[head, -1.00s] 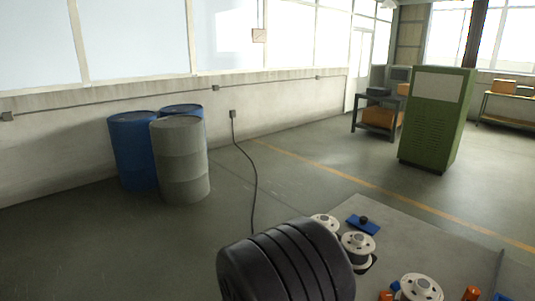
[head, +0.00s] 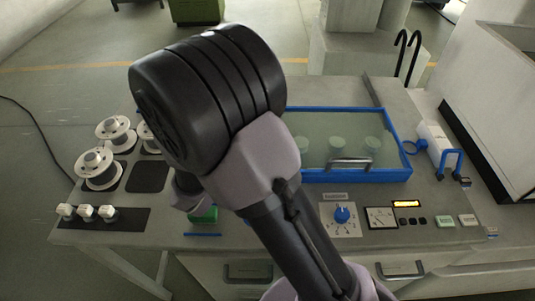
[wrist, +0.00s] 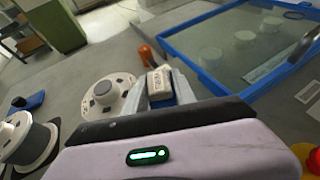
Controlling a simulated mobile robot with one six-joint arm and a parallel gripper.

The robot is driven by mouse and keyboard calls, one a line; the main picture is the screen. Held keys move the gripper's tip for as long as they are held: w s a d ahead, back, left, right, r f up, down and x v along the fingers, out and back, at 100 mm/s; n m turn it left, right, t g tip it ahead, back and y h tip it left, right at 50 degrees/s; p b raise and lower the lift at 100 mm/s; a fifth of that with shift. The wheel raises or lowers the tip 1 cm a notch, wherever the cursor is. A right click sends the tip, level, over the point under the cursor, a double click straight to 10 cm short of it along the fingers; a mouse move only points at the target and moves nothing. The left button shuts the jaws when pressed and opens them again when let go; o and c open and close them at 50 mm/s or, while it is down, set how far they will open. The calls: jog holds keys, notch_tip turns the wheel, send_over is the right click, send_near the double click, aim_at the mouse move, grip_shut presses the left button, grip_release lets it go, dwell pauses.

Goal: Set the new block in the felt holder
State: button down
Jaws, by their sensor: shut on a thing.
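My gripper (wrist: 160,92) is shut on a small off-white block (wrist: 160,78) with dark marks on its top, seen between the fingers in the wrist view. A blue patch shows just below the block; I cannot tell what it belongs to. In the head view my arm hides the gripper and the held block. Several similar white blocks, among them one at the left (head: 65,210), stand in a row on a dark strip (head: 132,220) at the bench's front left. I cannot tell for sure which thing is the felt holder.
White spools (head: 98,168) stand on dark pads at the bench's left; one pad (head: 147,177) is bare. A blue-framed glass cover (head: 397,176) lies right of my arm. A control panel (head: 340,216) is at the front. An orange-topped item (wrist: 146,54) stands beyond the gripper.

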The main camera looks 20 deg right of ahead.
notch_tip(320, 180, down, 6)
jog(key=shift+a+r+b, duration=0.1)
jog(key=shift+b, duration=0.75)
jog(key=shift+f, duration=0.2)
jog(key=c, duration=1)
grip_release()
jog(key=shift+r, duration=0.15)
